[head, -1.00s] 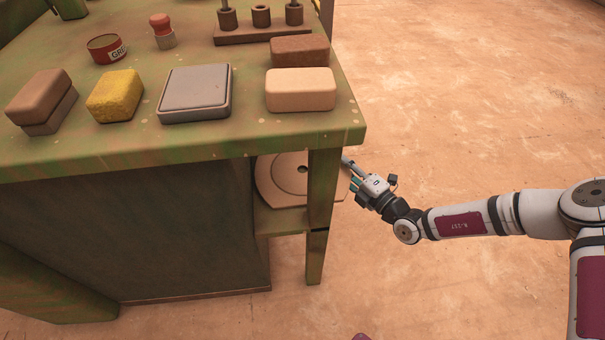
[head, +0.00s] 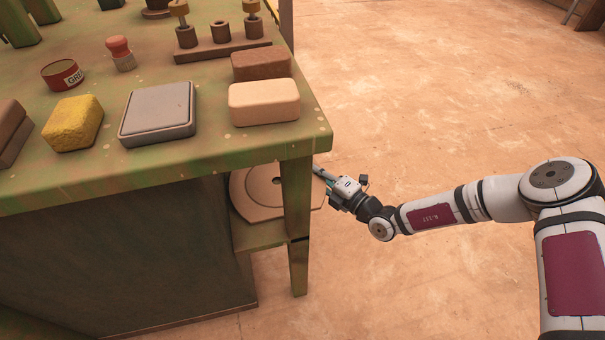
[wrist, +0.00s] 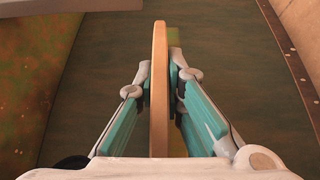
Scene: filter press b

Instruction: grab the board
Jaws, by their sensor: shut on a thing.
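The board (head: 258,206) is a flat tan piece with a rounded outline and a dark hole near its middle. In the head view it sits in the open space under the green table top, partly hidden by the table leg. My gripper (head: 318,172) reaches in from the right, at the board's right edge, just outside the leg. In the wrist view the board (wrist: 160,75) shows edge-on as a thin upright strip. The gripper's two teal-lined fingers (wrist: 160,88) close on it from both sides.
The green table leg (head: 297,225) stands in front of the board, close to my gripper. On the table top (head: 215,165) lie a cream block (head: 263,102), a brown block (head: 260,65), a grey pad (head: 158,112) and a yellow sponge (head: 72,123). The floor to the right is clear.

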